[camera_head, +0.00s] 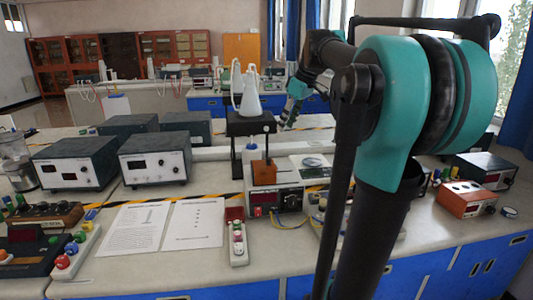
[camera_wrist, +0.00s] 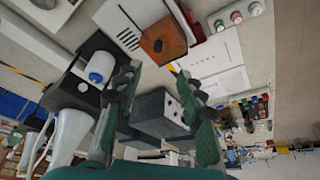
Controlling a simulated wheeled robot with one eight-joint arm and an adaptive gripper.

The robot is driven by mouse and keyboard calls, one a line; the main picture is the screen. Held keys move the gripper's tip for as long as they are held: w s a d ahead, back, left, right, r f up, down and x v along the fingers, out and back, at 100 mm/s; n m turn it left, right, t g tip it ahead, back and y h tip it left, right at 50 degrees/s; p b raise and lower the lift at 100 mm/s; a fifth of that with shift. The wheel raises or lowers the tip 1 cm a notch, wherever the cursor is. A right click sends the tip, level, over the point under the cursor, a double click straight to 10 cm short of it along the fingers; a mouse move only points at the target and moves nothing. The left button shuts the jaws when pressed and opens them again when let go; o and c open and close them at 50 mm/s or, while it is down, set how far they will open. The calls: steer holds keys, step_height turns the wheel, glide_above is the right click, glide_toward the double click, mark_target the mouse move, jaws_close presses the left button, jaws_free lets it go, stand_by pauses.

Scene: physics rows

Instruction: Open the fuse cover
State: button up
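I cannot make out a part that is clearly the fuse cover in either view. A white bench instrument (camera_head: 277,201) with a red display and a knob stands near the front of the bench. An orange-brown block (camera_head: 263,172) rests on top of it, and this block also shows in the wrist view (camera_wrist: 163,41). My gripper (camera_head: 284,121) is above the bench beside the black stand. In the wrist view my gripper (camera_wrist: 157,72) has its two fingers well apart with nothing held between them.
A black stand (camera_head: 250,126) carries white flasks (camera_head: 249,101). Two dark-topped meters (camera_head: 155,159) (camera_head: 76,163) stand left, behind printed sheets (camera_head: 137,229). An orange instrument (camera_head: 465,199) stands right.

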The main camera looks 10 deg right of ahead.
steer(key=r, duration=0.1)
glide_toward(270, 159)
steer(key=x, duration=0.9)
steer(key=shift+w+a+r, duration=0.15)
steer(key=shift+w, duration=0.05)
jaws_close()
